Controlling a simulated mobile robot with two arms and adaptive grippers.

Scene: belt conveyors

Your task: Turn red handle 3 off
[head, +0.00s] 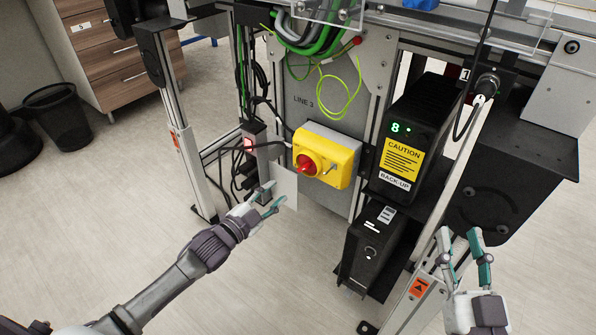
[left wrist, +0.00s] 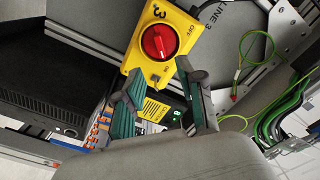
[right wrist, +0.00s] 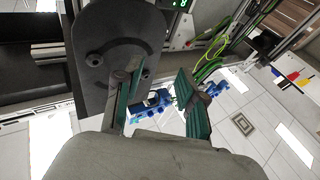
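The red rotary handle (head: 308,165) sits on a yellow switch box (head: 341,161) fixed to the grey panel marked LINE 3. In the left wrist view the red handle (left wrist: 159,42) is on the yellow box (left wrist: 136,57), with a 3 and the word ON printed beside it. My left gripper (head: 266,196) is open and empty, below and left of the box, apart from the handle. Its fingers (left wrist: 160,88) show just below the box in its wrist view. My right gripper (head: 463,241) is open and empty at the lower right, far from the handle.
A black back-up unit (head: 421,120) with a yellow caution label stands right of the box, above another black unit (head: 371,246). A lit red switch (head: 248,143) and cables are at left. Green cables (head: 317,40) hang above. Open floor lies in front.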

